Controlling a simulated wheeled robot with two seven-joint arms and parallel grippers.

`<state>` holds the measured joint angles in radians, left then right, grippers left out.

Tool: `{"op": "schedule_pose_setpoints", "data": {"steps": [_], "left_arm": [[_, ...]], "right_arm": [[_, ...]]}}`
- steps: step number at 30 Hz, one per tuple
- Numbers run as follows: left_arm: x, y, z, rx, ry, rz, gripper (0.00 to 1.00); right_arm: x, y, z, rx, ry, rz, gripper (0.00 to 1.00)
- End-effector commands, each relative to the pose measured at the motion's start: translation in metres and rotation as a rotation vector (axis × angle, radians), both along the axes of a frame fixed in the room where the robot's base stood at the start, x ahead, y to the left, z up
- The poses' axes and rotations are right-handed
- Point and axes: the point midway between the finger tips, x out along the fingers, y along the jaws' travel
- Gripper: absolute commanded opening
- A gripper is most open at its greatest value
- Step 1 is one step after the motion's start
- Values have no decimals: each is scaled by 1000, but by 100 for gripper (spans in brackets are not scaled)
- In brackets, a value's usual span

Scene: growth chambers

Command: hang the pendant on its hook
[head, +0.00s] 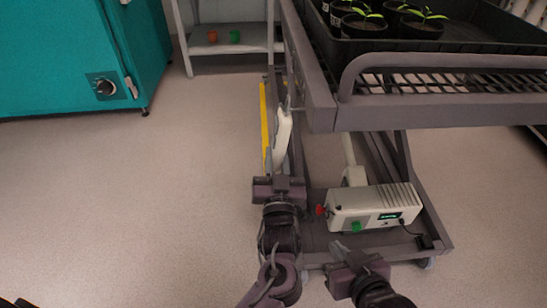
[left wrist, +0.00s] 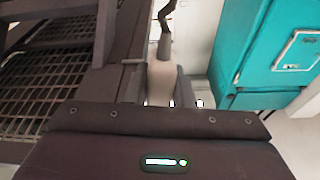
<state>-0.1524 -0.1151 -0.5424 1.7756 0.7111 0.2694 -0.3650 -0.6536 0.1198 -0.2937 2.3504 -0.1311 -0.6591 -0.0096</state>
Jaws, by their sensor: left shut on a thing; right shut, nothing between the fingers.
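The pendant (head: 283,133) is a slim, pale handset, held nearly upright beside the left edge of the lift cart. My left gripper (head: 279,180) is shut on its lower part. A small thin metal piece, perhaps the hook (head: 291,103), shows on the cart's side by the pendant's top. I cannot tell whether the two touch. My right gripper (head: 346,260) is shut and empty, low in front of the cart base.
The cart's upper deck (head: 440,84) carries a black tray (head: 470,47) of potted seedlings. A pale control box (head: 375,207) with a red knob sits on its base. A teal chamber (head: 60,55) and a white shelf (head: 235,47) stand behind.

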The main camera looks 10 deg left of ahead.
Motion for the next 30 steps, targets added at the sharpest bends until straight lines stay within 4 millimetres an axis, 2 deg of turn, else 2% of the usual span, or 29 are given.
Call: {"op": "schedule_pose_setpoints", "data": {"steps": [16,30], "left_arm": [[1,-5,0,0,-1,0,2],[1,-5,-13,1,-1,0,2]], "right_arm": [[0,0,0,0,0,0,0],[0,0,-7,0,0,0,0]]}}
